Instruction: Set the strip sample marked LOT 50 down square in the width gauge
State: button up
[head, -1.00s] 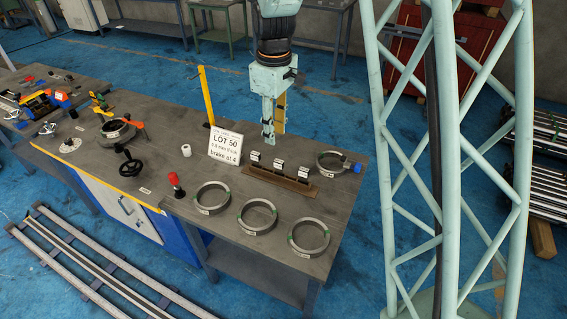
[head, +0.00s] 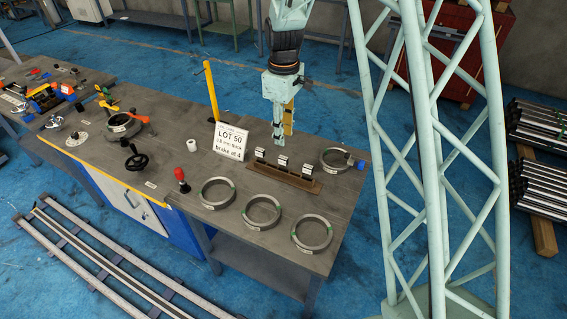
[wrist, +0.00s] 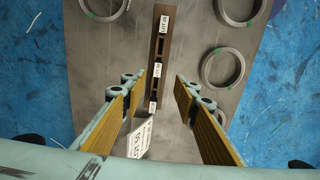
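Three small strip samples with white labels stand in a row on a brown rack (head: 311,186): a left one (head: 260,152), a middle one (head: 283,160) and a right one (head: 307,170). A white card (head: 229,140) beside the rack reads LOT 50, with a thickness and "brake at 4". My gripper (head: 279,140) hangs just behind the rack, pointing down. In the wrist view its fingers (wrist: 160,88) are spread, with the rack (wrist: 158,48) between them in the picture and nothing held. I cannot tell which fixture is the width gauge.
Three steel rings (head: 217,193), (head: 262,209), (head: 312,233) lie along the front of the bench. A ring with a blue part (head: 337,160) lies right of the rack. A red-knobbed post (head: 181,178), a black handwheel (head: 138,162) and an orange-handled ring fixture (head: 122,124) stand to the left.

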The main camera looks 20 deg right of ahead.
aim_at(283, 158)
jog(key=shift+f, duration=4.25)
jog(key=shift+w+f, duration=0.15)
jog(key=shift+f, duration=0.65)
jog(key=shift+w+f, duration=0.15)
jog(key=shift+f, duration=0.6)
jog(key=shift+f+b, duration=0.3)
jog(key=shift+f, duration=0.75)
jog(key=shift+c, duration=0.3)
grip_shut()
jog(key=shift+r, duration=0.1)
